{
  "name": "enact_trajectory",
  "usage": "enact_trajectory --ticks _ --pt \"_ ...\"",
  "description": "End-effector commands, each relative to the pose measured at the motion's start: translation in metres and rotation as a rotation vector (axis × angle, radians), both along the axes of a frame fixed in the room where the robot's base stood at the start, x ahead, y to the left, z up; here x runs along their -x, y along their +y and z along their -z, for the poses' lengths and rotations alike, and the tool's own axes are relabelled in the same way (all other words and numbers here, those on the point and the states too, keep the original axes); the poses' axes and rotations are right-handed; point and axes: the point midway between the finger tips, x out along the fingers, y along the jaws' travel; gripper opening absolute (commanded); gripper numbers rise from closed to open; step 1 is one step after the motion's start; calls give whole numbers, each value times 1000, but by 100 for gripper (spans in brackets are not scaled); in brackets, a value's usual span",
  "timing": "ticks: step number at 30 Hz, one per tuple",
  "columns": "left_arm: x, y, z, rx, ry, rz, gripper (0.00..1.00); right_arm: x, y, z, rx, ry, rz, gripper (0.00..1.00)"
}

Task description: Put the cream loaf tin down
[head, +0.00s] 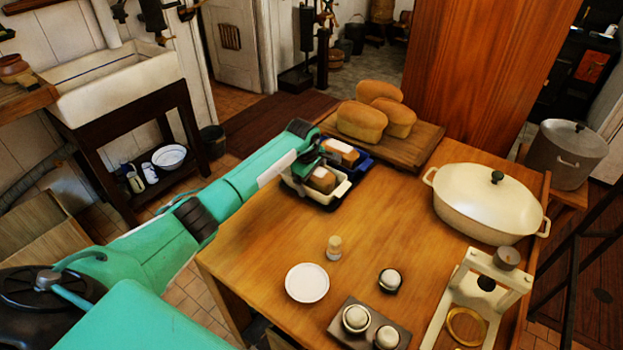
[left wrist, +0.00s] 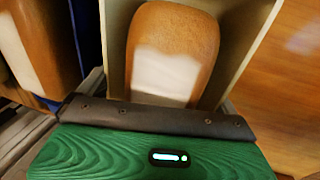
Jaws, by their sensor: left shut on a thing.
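The cream loaf tin (head: 341,191) is at the far left part of the wooden table, with a brown loaf (head: 322,179) inside it. My left gripper (head: 309,167) reaches over from the left and is shut on the tin. In the left wrist view the cream tin (left wrist: 246,45) stands in front of the jaw, its loaf (left wrist: 172,35) carrying a blurred white patch. A dark edge shows just below the tin; I cannot tell whether the tin touches it. A blue loaf tin (head: 366,163) with another loaf is right beside it. My right gripper is not in view.
A board (head: 425,140) with several loaves (head: 361,121) lies behind. A cream casserole (head: 485,211) stands at the right. A white plate (head: 307,283), a small shaker (head: 334,247) and a cream press (head: 478,300) are nearer. The table's middle (head: 400,225) is clear.

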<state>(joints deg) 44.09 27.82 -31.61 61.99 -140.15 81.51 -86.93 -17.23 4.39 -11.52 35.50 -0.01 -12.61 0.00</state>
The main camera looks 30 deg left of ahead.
Motion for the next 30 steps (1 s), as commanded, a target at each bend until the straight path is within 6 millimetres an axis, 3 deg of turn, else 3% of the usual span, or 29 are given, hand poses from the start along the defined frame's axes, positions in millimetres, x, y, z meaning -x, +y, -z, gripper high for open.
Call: enact_trajectory --ticks 1,2,3,4,11,17,18,30 --pt "9 -3 21 0 28 3 66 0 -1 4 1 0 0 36" --pt "9 -4 20 1 28 3 66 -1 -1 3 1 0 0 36" --pt "10 -4 22 0 30 3 98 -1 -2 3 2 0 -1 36" --pt "10 -4 22 0 31 3 100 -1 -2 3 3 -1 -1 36" --pt "9 -5 20 2 31 3 100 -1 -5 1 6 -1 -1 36" --pt "10 -6 4 4 32 3 100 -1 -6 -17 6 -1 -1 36" --pt "10 -4 1 0 27 4 100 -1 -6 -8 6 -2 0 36" --pt "26 1 -90 -3 17 2 100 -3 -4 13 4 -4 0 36"
